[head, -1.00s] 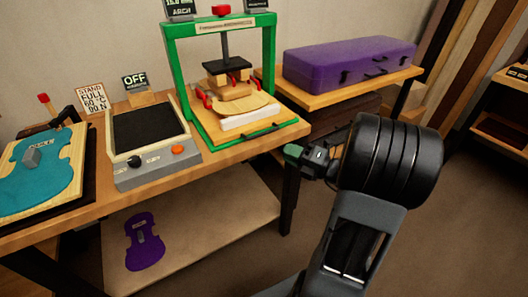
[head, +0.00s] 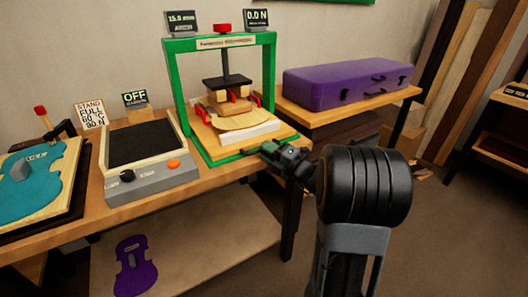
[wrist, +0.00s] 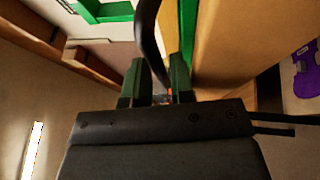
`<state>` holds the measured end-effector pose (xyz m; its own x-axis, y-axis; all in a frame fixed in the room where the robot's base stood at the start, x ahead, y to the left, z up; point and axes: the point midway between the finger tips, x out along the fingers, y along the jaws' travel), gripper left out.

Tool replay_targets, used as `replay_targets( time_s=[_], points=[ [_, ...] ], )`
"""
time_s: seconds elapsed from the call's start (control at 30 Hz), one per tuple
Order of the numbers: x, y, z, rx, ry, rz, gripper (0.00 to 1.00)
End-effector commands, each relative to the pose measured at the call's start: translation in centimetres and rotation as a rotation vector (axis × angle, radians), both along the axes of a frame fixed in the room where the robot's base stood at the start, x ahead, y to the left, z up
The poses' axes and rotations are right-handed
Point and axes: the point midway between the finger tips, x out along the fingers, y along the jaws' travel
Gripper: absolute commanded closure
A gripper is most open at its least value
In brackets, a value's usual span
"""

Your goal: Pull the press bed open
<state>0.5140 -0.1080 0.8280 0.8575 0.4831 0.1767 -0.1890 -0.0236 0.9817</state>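The green press (head: 175,95) stands on the bench. Its bed (head: 215,152) carries a white block and a pale wooden plate under the pressing head. A dark bar handle (head: 250,151) is on the bed's front edge, partly hidden by my gripper in the head view. My gripper (head: 268,150) is at the handle's right end. In the wrist view the dark handle (wrist: 148,35) runs between my two fingers (wrist: 158,85), which stand apart, with a gap showing beside the right finger. I cannot tell whether either finger touches the handle.
A hot plate (head: 150,170) with an OFF sign (head: 134,98) stands left of the press. A purple case (head: 345,82) lies on a shelf to the right. A purple violin-shaped plate (head: 135,265) lies on the lower shelf. Floor in front of the bench is open.

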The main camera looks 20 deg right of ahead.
Motion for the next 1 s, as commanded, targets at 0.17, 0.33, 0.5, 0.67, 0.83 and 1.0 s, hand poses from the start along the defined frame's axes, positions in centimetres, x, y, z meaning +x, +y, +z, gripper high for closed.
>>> replay_targets(
  time_s=[0.17,0.33,0.5,0.67,0.83,1.0],
  points=[
    [0.92,0.58,0.15,0.0,0.0,0.001,0.78],
    [1.15,0.67,0.25,0.0,0.0,0.0,0.78],
    [1.13,0.66,0.24,0.0,0.0,0.0,0.78],
    [1.12,0.66,0.23,0.0,0.001,0.0,0.92],
    [1.11,0.66,0.23,0.0,0.001,0.0,1.0],
    [1.11,0.66,0.23,0.0,0.001,0.0,1.0]
  ],
)
